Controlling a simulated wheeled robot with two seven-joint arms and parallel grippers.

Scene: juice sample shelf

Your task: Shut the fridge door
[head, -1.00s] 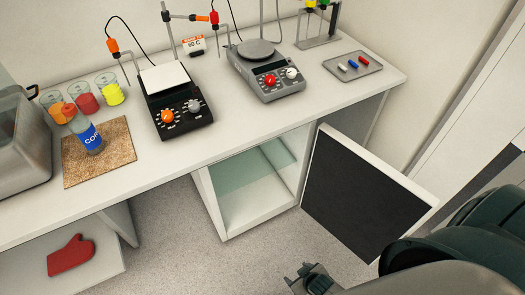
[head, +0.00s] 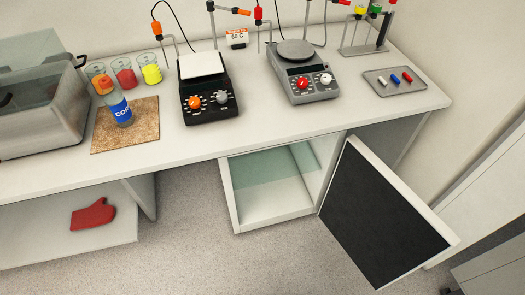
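The fridge (head: 277,216) is a white box under the bench with glass shelves inside. Its door (head: 383,220), white-edged with a dark panel, stands wide open, swung out to the right of the opening. The inside that shows looks empty. Neither of my grippers is in the head view.
The bench (head: 330,125) runs above the fridge, with two hotplates (head: 208,92) (head: 304,80), a bottle (head: 118,108) on a cork mat (head: 133,139) and a small tray (head: 405,88). A red mitt (head: 93,215) lies on a low shelf at left. The floor (head: 190,240) before the fridge is clear.

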